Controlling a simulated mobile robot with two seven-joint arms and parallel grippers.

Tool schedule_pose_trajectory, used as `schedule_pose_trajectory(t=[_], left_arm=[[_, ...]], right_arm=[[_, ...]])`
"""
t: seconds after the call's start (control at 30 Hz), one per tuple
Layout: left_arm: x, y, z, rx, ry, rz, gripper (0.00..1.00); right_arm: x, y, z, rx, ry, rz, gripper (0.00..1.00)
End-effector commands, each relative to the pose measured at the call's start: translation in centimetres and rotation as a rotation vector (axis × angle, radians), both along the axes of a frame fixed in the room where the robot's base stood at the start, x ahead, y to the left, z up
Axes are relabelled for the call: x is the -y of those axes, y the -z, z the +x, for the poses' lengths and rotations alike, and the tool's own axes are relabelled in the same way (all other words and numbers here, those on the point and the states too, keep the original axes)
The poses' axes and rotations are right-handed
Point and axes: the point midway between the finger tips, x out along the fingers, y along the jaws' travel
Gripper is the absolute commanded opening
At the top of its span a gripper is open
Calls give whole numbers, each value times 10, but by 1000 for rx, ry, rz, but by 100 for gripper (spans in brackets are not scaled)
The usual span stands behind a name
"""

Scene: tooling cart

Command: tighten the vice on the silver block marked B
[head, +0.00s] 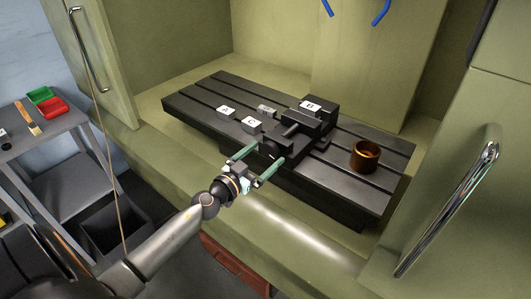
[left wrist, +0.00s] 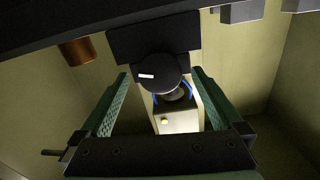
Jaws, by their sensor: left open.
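The dark vice (head: 303,128) stands on the slotted machine table. The block marked B (head: 311,106) sits at its far end, at the jaws; I cannot tell whether any gap is left there. The vice's round black handle end (head: 270,149) faces me and also shows in the left wrist view (left wrist: 158,72) with a white mark. My left gripper (head: 268,152) is open, its green fingers on either side of the handle end. The left wrist view shows the same fingers (left wrist: 160,80) apart around it; contact is not clear. My right gripper is not in view.
Blocks marked A (head: 226,112) and C (head: 251,125) and a small grey block (head: 266,110) lie left of the vice. A copper-coloured cup (head: 366,155) stands to the right. The open door with a chrome handle (head: 450,205) bounds the right side.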

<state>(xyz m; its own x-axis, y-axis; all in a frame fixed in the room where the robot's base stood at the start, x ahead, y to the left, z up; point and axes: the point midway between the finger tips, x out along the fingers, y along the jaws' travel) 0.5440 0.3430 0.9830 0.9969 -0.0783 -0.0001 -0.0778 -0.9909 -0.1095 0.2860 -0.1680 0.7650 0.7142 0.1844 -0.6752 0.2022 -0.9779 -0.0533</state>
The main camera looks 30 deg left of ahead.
Motion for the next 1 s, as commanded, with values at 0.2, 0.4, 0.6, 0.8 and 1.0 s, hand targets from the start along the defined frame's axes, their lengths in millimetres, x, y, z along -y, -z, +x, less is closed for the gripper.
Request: schedule_pose_trajectory(t=[0.2,0.4,0.6,0.8,1.0], left_arm=[[1,0,10,0,0,0,100],[1,0,10,-1,0,0,100],[1,0,10,0,0,0,83],[1,0,10,0,0,1,61],[1,0,10,0,0,1,38]], right_arm=[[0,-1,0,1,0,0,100],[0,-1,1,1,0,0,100],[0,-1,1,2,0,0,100],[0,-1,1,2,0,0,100],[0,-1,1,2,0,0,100]])
